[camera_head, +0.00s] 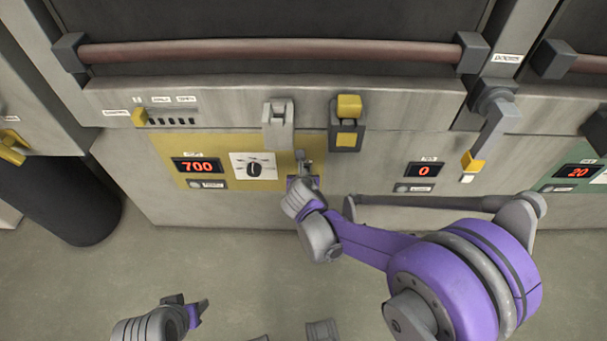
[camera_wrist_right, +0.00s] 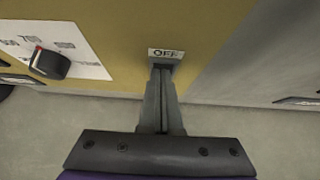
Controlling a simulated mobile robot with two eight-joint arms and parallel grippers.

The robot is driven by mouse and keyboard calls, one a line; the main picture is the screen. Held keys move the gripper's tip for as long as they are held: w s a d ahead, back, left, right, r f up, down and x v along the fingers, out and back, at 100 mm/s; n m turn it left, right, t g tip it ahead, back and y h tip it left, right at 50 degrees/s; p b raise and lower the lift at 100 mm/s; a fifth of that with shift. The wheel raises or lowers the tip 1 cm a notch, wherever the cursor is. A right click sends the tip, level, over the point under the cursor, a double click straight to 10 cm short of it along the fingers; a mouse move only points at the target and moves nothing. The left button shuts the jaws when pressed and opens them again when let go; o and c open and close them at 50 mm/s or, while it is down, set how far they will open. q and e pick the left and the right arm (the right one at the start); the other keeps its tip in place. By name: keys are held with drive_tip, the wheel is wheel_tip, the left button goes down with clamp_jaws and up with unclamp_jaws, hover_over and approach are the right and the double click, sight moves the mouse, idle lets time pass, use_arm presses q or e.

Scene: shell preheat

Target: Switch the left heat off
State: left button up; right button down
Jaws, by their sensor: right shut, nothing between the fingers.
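The left heat panel is the yellow plate (camera_head: 225,150) on the machine front. It carries a red display reading 700 (camera_head: 196,166) and a dial (camera_head: 254,169); the dial's dark knob (camera_wrist_right: 50,62) also shows in the right wrist view. An OFF label (camera_wrist_right: 166,54) sits near the panel's right end. My right gripper (camera_head: 303,172) is shut and empty, its fingertips (camera_wrist_right: 162,72) just below that label at a dark fitting. The fingers largely hide the fitting, and I cannot tell whether they touch it. My left gripper (camera_head: 190,302) is low at the left, away from the panel; its opening is unclear.
A grey latch (camera_head: 278,125) and a yellow-and-black latch (camera_head: 346,125) are above the right gripper. A display reading 0 (camera_head: 424,170) is to the right, beside a lever with a yellow part (camera_head: 474,162). A long handle bar (camera_head: 270,51) runs above.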

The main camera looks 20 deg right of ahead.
use_arm(q)
drive_tip(key=shift+r, duration=0.1)
use_arm(e)
drive_tip(key=shift+r, duration=0.15)
use_arm(q)
drive_tip(key=shift+r+p, duration=0.5)
use_arm(e)
drive_tip(key=shift+r, duration=0.65)
